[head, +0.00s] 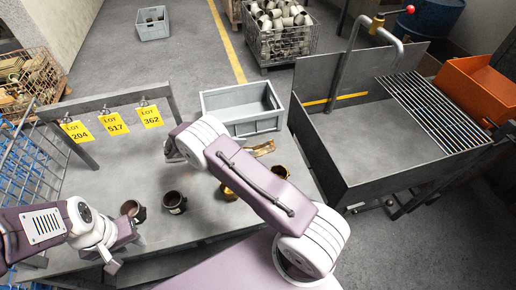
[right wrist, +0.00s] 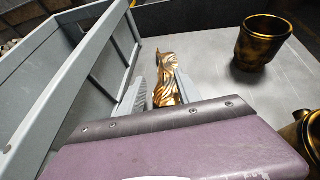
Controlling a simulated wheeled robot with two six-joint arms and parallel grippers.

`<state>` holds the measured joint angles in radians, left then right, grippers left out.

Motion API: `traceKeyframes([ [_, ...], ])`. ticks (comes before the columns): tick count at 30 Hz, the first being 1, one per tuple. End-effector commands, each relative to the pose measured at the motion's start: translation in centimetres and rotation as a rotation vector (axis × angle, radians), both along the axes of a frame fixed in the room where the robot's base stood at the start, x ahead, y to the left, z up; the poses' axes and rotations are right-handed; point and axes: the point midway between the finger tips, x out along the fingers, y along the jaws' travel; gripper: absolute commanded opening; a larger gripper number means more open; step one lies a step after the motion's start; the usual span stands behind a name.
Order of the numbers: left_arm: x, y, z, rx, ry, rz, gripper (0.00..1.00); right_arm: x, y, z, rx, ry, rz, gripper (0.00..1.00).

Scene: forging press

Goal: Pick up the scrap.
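The scrap is a crumpled gold-and-dark piece (head: 262,147) lying on the table just below the grey crate in the head view. In the right wrist view the scrap (right wrist: 166,80) lies between the two grey fingers of my right gripper (right wrist: 164,92), with its far end beyond them. A thin gap shows between the scrap and the left finger, so the gripper looks open around it. In the head view my right gripper is hidden behind its own arm. My left gripper (head: 127,253) is empty and apparently open over the near left of the table.
The grey crate (head: 242,127) stands close beside the scrap; its wall (right wrist: 60,85) rises left of my right gripper. A bronze cup (right wrist: 262,42) stands to the right, and another is partly visible nearer. Dark cups (head: 174,202) stand towards the table's front. Yellow lot tags (head: 114,124) hang behind.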

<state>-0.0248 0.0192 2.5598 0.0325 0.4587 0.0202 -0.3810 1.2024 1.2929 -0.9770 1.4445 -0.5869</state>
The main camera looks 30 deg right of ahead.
Motion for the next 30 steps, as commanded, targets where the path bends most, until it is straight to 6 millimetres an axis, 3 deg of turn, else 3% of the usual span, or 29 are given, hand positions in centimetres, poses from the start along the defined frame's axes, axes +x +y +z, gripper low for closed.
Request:
traceKeyframes([
  [4,0.0,0.0,0.3,0.000,0.000,0.000,0.36,0.0,-1.0,-0.3,-0.001,0.003,-0.003,0.40],
  [10,0.0,0.0,1.0,0.000,0.000,0.000,0.36,-0.1,-4.2,-1.7,-0.001,0.004,-0.003,0.40],
  [17,0.0,0.0,0.9,0.000,0.000,0.000,0.36,0.0,-4.7,-2.1,0.000,0.000,0.000,0.40],
  [21,0.0,0.0,0.9,0.000,0.000,0.000,0.36,0.0,-4.7,-2.1,0.000,0.000,0.000,0.01],
  [30,0.0,0.0,0.9,0.000,0.000,0.000,0.36,0.0,-4.6,-2.2,0.001,0.000,0.000,0.00],
])
